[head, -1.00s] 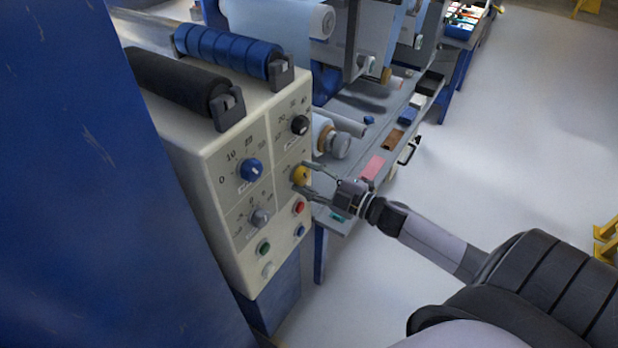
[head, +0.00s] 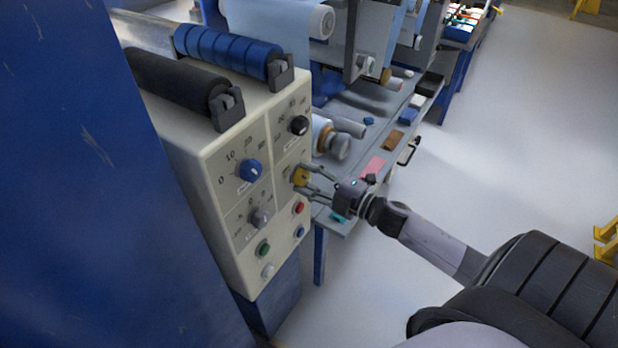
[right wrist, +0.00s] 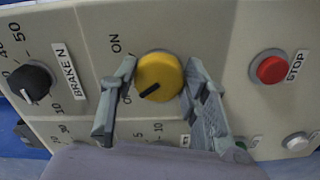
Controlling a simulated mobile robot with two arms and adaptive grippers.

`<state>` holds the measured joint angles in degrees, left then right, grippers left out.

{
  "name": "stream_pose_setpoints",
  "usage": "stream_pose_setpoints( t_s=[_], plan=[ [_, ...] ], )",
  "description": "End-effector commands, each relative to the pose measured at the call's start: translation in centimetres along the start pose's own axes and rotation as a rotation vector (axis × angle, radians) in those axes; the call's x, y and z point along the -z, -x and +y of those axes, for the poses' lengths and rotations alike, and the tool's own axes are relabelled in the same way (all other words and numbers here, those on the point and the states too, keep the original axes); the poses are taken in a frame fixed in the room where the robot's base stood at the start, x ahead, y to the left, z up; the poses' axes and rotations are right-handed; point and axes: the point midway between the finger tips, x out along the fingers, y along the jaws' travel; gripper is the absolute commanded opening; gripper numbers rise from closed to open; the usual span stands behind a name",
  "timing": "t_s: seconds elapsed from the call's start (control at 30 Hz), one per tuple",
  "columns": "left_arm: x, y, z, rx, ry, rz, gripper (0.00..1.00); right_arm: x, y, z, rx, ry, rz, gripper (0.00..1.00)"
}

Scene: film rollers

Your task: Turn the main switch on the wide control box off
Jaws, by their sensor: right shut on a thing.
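The wide control box (head: 232,222) is cream, with several dials and buttons on its front panel. Its main switch is a yellow round knob (head: 300,177), which also shows in the right wrist view (right wrist: 160,72). The black pointer mark on the knob points to the lower left, toward a label starting with "O" that a finger partly hides; the "ON" label is at upper left. My right gripper (head: 301,178) is shut on the yellow knob, one finger on each side, as the right wrist view (right wrist: 159,82) shows. My left gripper is not in view.
A red STOP button (right wrist: 270,68) and a black brake dial (right wrist: 30,82) flank the knob. A blue dial (head: 250,170) sits on the panel. Rollers (head: 228,52) lie on top of the box. A workbench (head: 345,226) stands behind; open floor is at right.

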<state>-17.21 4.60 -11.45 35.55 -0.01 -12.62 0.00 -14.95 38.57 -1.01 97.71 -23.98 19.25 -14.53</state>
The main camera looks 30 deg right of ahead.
Motion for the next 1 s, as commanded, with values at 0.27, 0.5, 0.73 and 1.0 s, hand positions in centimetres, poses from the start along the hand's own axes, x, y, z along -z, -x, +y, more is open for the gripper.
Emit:
stream_pose_setpoints(
  t_s=[0.27, 0.5, 0.73, 1.0],
  plan=[
    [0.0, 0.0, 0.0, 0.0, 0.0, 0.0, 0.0, 0.0, 0.0, -0.1, 0.002, 0.002, 0.001, 0.56],
    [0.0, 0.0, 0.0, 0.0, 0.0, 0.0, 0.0, 0.0, 0.0, -0.1, 0.001, 0.001, 0.0, 0.62],
    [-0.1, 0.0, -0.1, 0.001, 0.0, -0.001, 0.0, 0.0, 0.5, -0.1, 0.001, 0.0, 0.0, 0.62],
    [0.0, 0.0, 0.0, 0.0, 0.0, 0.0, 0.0, 0.0, 5.0, -0.2, 0.006, -0.003, -0.002, 0.62]
  ],
)
